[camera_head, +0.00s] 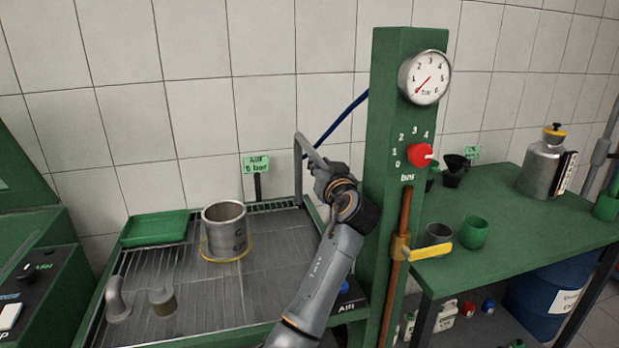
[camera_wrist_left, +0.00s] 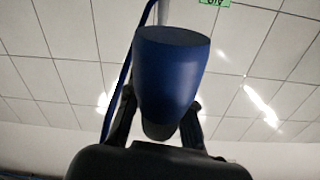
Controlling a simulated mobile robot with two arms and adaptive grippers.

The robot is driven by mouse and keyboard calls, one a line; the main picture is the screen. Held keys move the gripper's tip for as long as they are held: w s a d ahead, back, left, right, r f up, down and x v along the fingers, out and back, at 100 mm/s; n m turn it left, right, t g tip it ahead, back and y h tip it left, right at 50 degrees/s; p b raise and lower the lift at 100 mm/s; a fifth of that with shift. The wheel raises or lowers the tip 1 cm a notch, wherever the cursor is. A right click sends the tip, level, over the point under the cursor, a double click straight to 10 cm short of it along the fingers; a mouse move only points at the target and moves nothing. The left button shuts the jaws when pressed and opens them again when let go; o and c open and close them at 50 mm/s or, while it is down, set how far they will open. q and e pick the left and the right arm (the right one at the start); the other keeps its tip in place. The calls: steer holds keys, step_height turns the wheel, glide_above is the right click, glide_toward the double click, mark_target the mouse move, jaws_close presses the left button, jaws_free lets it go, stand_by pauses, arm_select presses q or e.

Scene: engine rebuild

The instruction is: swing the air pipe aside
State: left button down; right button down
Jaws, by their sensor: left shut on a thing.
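The air pipe (camera_head: 299,172) is a grey bent pipe rising at the back right of the wash tray (camera_head: 285,240). Its top arm slants down to the right to my left gripper (camera_head: 322,172). The gripper is shut on it beside the green column. In the left wrist view a dark blue tapered piece (camera_wrist_left: 172,75) sits between the fingers of my left gripper (camera_wrist_left: 158,122), and it hides part of them. A blue hose (camera_head: 345,120) runs from the pipe's top toward the column. My right gripper is not in view.
The green column (camera_head: 392,70) with a gauge (camera_head: 424,77) and red knob (camera_head: 420,155) stands close right of my gripper. A metal cylinder (camera_head: 224,230) in a yellow ring stands on the tray. The green table (camera_head: 500,215) at right holds cups and a canister (camera_head: 541,165).

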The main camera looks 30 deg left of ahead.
arm_select(q)
steer(key=shift+w+d, duration=0.1)
steer(key=shift+w, duration=0.05)
steer(key=shift+r, duration=0.15)
steer(key=c, duration=1.6)
jaws_free()
steer(key=o, duration=0.4)
steer(key=shift+o, duration=0.2)
steer(key=shift+w+d, duration=0.1)
steer(key=shift+w, duration=0.05)
steer(key=v, duration=1.2)
steer(key=shift+d, duration=0.15)
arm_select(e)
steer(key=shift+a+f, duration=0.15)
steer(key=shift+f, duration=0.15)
arm_select(q)
steer(key=shift+w, duration=0.15)
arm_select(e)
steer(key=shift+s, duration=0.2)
